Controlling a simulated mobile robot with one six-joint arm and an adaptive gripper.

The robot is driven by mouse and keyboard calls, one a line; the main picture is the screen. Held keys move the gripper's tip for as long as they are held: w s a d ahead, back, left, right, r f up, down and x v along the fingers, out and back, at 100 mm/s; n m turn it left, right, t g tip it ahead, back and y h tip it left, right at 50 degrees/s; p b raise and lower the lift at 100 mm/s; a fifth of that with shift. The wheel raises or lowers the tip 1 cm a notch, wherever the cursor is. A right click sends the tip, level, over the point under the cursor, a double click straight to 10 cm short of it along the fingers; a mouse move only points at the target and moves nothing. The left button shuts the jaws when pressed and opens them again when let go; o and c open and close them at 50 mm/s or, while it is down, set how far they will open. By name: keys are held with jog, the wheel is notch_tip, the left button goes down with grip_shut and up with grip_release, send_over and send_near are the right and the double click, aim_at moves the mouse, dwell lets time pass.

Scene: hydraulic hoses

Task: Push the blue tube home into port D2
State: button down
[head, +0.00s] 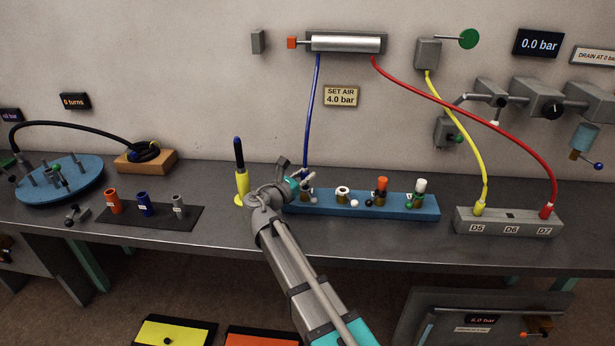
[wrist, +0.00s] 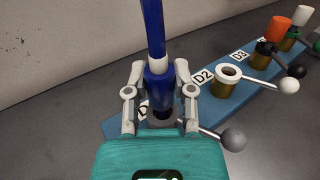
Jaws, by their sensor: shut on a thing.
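The blue tube (head: 312,110) hangs from the silver cylinder down to the leftmost port of the blue manifold. My gripper (head: 302,181) is shut on its blue end fitting (wrist: 158,85), also seen in the wrist view, with a finger on each side. The fitting stands upright over a dark grey port mouth (wrist: 162,117); whether it is inside or just above is unclear. The label beside this port is partly hidden and shows only "D". The D2 label (wrist: 203,76) lies by the neighbouring port (wrist: 228,73), which has a white ring and an open top.
The blue manifold (head: 325,209) carries ball-ended levers (wrist: 233,139) close to my gripper's right. Orange (head: 382,182) and white-topped ports stand farther right. A yellow stand with a dark tool (head: 242,185) is left of my gripper. A grey block (head: 495,217) holds yellow and red tubes.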

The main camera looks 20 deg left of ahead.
jog(key=shift+r+p, duration=1.5)
jog(key=shift+r, duration=0.1)
jog(key=s+d+r+p, duration=0.7)
jog(key=s+r+p, duration=0.2)
jog(key=s, duration=0.3)
jog(key=shift+r+p, duration=0.3)
jog(key=shift+s, duration=0.15)
